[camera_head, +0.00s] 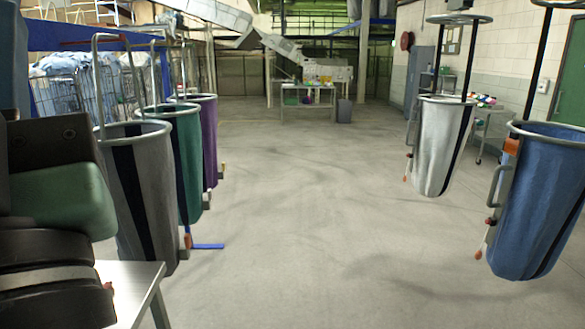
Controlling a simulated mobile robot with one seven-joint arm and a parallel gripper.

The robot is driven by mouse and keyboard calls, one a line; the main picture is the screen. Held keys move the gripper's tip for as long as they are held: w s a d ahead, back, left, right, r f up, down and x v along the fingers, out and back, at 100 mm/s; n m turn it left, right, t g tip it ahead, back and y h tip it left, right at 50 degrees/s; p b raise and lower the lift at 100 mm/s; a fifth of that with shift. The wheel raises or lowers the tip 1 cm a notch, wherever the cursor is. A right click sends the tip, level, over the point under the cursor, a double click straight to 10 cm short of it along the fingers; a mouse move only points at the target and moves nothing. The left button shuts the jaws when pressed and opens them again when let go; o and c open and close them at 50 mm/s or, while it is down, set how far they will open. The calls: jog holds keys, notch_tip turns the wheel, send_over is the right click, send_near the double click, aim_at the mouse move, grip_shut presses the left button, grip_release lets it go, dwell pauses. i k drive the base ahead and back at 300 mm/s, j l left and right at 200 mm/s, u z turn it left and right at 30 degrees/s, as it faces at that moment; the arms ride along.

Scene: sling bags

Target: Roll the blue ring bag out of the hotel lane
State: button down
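The blue ring bag (535,210) hangs at the right edge of the head view, upright, with its bottom clear of the floor. Its grey metal ring is at the top, and dark straps rise from it out of the picture. An orange tag (511,147) is at its left rim. A grey handle (492,186) and a red-orange pull cord (484,240) are on its left side. Its right side is cut off by the picture edge. No gripper fingers can be made out, and nothing of mine touches the bag.
A white bag (437,150) hangs behind the blue one. Grey (150,200), green (184,165) and purple (208,140) bags line the left side. A small table (130,290) is at lower left. A worktable (308,105) stands far back. The middle floor is open.

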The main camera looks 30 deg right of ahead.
aim_at(540, 200)
jog(key=l+z, duration=0.15)
jog(key=z, duration=1.55)
jog(key=i+l+z, duration=0.15)
jog(key=l, duration=0.2)
jog(key=i+l+z, duration=0.15)
jog(key=i+l, duration=0.1)
jog(key=l, duration=0.05)
